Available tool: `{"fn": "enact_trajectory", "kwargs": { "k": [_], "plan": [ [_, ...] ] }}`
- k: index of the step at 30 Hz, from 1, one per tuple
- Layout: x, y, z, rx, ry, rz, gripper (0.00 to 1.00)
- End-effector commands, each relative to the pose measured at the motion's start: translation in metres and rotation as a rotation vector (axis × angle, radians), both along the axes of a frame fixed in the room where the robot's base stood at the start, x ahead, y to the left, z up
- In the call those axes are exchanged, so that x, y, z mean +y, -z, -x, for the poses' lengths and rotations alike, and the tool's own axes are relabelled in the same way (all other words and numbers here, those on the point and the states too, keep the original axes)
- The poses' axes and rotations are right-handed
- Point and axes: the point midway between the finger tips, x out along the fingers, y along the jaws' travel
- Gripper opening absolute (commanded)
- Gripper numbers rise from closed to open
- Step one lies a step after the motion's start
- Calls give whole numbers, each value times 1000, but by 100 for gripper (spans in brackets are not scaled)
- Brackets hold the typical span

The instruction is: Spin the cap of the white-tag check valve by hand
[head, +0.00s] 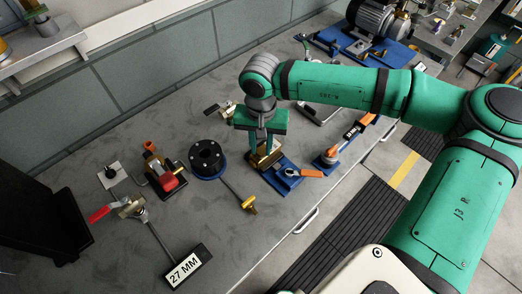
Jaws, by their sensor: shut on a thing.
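My gripper (262,148) points down over the bench and is shut on a brass piece (267,160) at its fingertips. The brass piece sits at the left end of a blue base. The fingers and wrist cover its top, so I cannot tell whether it is the cap of the check valve. No white tag shows on it from here.
A motor (376,18) is at the back. Bare grey bench (255,250) lies in front.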

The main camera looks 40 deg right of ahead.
Motion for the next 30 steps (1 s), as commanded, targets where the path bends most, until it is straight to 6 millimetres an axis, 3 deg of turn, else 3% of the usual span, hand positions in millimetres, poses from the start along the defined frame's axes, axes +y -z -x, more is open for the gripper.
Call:
{"fn": "enact_trajectory", "kwargs": {
  "k": [12, 26, 30],
  "plan": [
    [0, -1, -1, -2, -362, 1, 0],
    [0, -1, -1, -2, -435, 1, 0],
    [0, -1, -1, -2, -560, 1, 0]
  ]
}}
